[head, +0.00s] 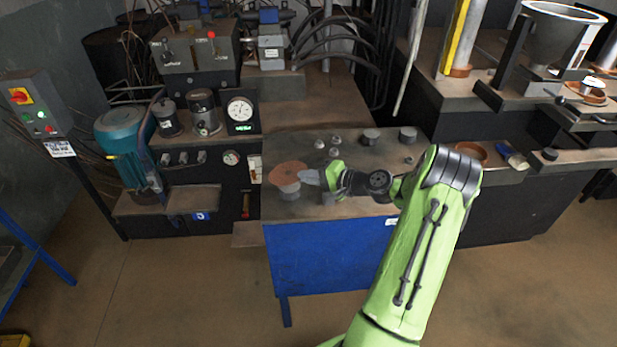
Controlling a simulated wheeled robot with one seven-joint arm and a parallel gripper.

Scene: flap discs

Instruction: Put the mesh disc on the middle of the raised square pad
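A round reddish-brown disc (287,173) shows at the left front of the workbench; I cannot tell for sure whether it is the mesh disc. A small grey round piece (289,190) shows just below its front edge. My gripper (324,177) is low over the bench, to the right of the brown disc, pointing left. A pale grey flat piece (309,177) lies between the gripper's end and the disc; I cannot tell whether the fingers hold it. The finger gap is too small to make out. I cannot pick out the raised square pad with certainty.
Small grey pieces stand behind the gripper, with two larger dark cylinders (408,134) at the back right of the blue-fronted bench (330,258). A machine with a dial gauge (240,109) stands to the left. An orange-brown ring (470,151) lies to the right.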

